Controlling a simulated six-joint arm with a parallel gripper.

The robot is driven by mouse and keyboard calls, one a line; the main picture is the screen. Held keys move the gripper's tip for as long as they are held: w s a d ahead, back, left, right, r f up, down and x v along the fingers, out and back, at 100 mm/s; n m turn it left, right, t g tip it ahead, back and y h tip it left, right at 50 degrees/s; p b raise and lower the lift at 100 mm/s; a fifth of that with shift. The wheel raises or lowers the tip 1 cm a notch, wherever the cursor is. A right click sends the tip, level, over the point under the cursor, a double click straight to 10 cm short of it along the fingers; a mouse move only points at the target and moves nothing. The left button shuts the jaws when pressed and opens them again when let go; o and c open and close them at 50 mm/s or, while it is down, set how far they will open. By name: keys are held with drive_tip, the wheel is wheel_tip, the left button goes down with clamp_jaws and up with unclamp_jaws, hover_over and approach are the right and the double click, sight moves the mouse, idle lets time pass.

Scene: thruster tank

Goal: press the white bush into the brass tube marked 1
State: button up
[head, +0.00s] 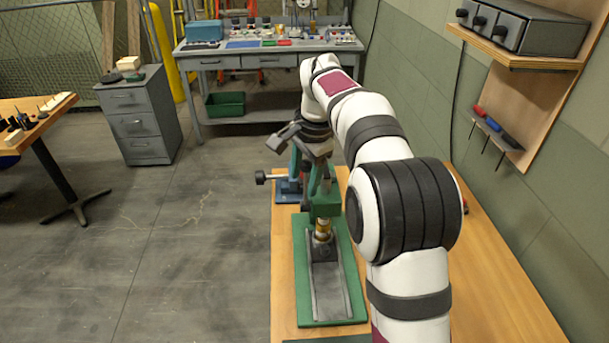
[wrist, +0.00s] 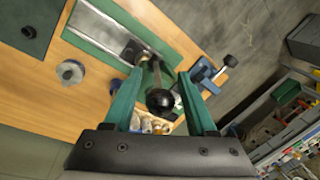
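A brass-coloured tube (head: 323,229) stands upright on the dark bed of a green press (head: 325,204), under its head. Its mark cannot be read, and I cannot tell whether a white bush sits at its top. My gripper (head: 308,186) points down above the far side of the press. In the wrist view my gripper (wrist: 161,112) is open, its green fingers wide apart. A black ball knob (wrist: 160,101) on a rod shows between the fingers, with a gap on both sides. Several small pale and brass pieces (wrist: 150,126) show partly hidden behind the knob and left finger.
The press's green base plate (head: 301,270) lies on the wooden bench (head: 284,245). A blue clamp-like fixture (head: 287,190) with a black knob stands beyond it. A grey round part (wrist: 70,72) lies on bare bench. My arm hides much of the bench's right side.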

clamp_jaws()
idle(1.2)
